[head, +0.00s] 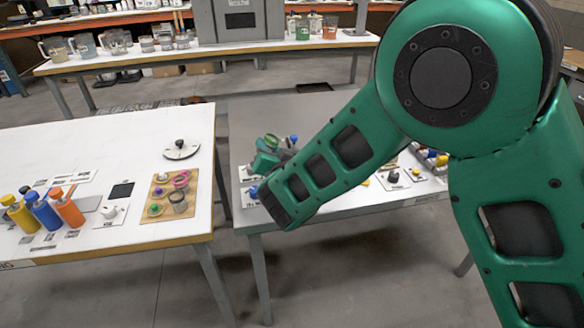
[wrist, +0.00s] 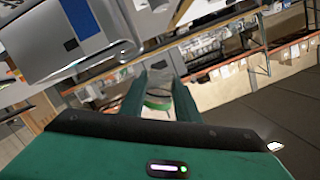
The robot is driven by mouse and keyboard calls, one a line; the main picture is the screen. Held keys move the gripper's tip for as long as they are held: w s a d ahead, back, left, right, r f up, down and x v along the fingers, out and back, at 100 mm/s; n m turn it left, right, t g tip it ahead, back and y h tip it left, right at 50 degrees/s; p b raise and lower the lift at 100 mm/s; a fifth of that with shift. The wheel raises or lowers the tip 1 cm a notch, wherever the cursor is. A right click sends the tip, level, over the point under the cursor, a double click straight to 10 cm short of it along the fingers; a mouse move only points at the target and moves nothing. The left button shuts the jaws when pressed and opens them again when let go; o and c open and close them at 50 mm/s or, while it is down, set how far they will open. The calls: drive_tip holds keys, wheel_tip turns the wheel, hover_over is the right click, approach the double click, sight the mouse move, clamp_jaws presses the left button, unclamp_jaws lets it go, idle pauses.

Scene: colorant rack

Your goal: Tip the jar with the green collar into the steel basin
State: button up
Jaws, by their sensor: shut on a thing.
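My gripper (head: 270,155) is over the left end of the right-hand table, partly hidden by my green arm in the head view. It is shut on a small clear jar with a green collar (head: 271,142). In the wrist view the jar (wrist: 159,78) sits between the two green fingers (wrist: 158,100), its green collar (wrist: 157,103) low between them. The jar's contents are too small to tell. I cannot make out the steel basin in either view; my arm covers part of the right-hand table.
The left table (head: 110,150) carries a wooden board (head: 153,209) with several collared jars, coloured bottles (head: 45,214) and a dial (head: 181,149). A gap separates it from the right-hand table (head: 258,221), which holds small items.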

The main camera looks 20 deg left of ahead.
drive_tip(key=shift+s+a+f+n+h+b, duration=0.7)
drive_tip(key=shift+s+a+f+n, duration=0.5)
drive_tip(key=shift+a+n, duration=0.95)
drive_tip(key=shift+n, duration=0.45)
drive_tip(key=shift+w+d+r, duration=0.1)
drive_tip(key=shift+d+r, duration=0.1)
drive_tip(key=shift+r, duration=1)
drive_tip(key=shift+d+r, duration=0.2)
drive_tip(key=shift+r, duration=0.95)
